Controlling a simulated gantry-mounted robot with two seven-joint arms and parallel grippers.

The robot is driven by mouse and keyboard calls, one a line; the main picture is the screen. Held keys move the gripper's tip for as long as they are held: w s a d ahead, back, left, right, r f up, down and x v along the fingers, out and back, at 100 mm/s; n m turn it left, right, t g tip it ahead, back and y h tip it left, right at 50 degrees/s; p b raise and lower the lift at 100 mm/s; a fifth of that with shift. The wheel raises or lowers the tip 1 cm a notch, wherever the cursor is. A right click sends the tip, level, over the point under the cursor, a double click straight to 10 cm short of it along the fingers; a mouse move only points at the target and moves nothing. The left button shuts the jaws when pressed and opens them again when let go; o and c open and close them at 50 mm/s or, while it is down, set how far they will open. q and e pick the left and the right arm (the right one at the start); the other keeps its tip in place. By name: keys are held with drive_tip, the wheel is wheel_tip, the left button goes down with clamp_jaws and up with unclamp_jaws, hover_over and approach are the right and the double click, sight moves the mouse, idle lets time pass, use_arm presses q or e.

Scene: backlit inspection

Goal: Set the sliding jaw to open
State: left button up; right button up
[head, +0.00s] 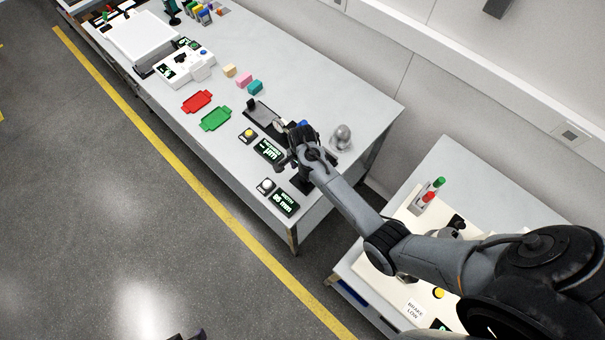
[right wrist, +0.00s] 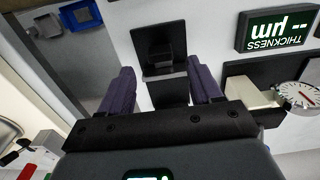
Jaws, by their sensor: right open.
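A black fixture (right wrist: 155,40) with a raised dark block on it lies on the light table, in the right wrist view. I take this block for the sliding jaw, but cannot tell its setting. In the head view a dark part of the fixture (head: 302,183) shows under my right arm; the rest is hidden. My right gripper (right wrist: 160,88) is open and empty. Its two dark purple fingers point toward the fixture, one to each side of its near part; contact cannot be told. In the head view the right gripper (head: 290,158) is above the table's near end.
Beside the fixture are a thickness display (head: 268,150), a dial gauge (right wrist: 297,95), a second display (head: 285,203) and a white button (head: 266,186). A silver domed object (head: 342,137) stands behind. Green (head: 215,118) and red (head: 198,101) trays lie farther left.

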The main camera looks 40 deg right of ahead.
drive_tip(key=shift+r, duration=2.05)
